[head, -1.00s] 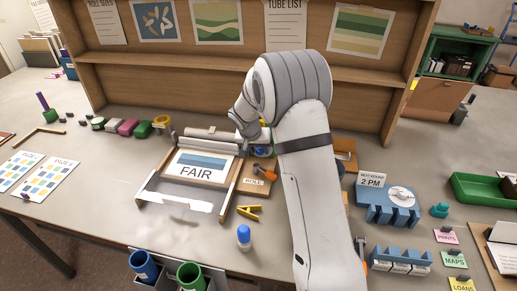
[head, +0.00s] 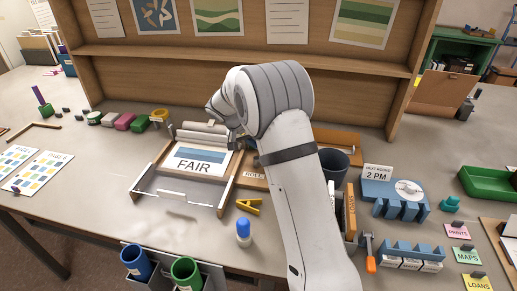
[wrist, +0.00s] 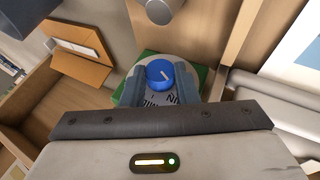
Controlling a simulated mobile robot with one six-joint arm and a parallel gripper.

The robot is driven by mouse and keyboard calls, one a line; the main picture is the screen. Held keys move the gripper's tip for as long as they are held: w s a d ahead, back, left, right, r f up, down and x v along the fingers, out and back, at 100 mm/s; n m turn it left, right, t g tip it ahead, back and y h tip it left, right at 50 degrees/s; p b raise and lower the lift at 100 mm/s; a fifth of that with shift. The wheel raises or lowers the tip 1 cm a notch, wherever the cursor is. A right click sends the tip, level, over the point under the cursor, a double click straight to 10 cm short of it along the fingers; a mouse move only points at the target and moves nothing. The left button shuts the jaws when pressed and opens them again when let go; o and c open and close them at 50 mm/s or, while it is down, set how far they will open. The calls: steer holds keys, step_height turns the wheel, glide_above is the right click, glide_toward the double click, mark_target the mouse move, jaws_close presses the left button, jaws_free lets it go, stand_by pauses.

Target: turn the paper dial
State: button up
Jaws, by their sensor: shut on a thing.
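The dial's blue round knob (wrist: 159,74) with a pale pointer line shows in the wrist view. It sits on a grey rounded plate with dark lettering, partly hidden, over a green base (wrist: 201,76). My gripper (wrist: 162,86) is shut on the knob, one grey-blue finger on each side. In the head view my arm hides the dial and the fingertips; the wrist end is just right of the rollers behind the framed "FAIR" print (head: 195,163).
A dark cup (head: 334,160) and a blue "2 PM" rack (head: 395,200) stand right of my arm. The wooden shelf (head: 240,80) rises behind.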

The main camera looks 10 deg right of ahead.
steer(key=shift+h, duration=0.4)
steer(key=shift+o, duration=0.2)
steer(key=o, duration=1)
steer(key=shift+c, duration=0.2)
steer(key=shift+a, duration=0.1)
steer(key=b+v, duration=0.1)
steer(key=v, duration=0.6)
steer(key=shift+a+r, duration=0.15)
steer(key=shift+r, duration=0.15)
steer(key=shift+s, duration=0.1)
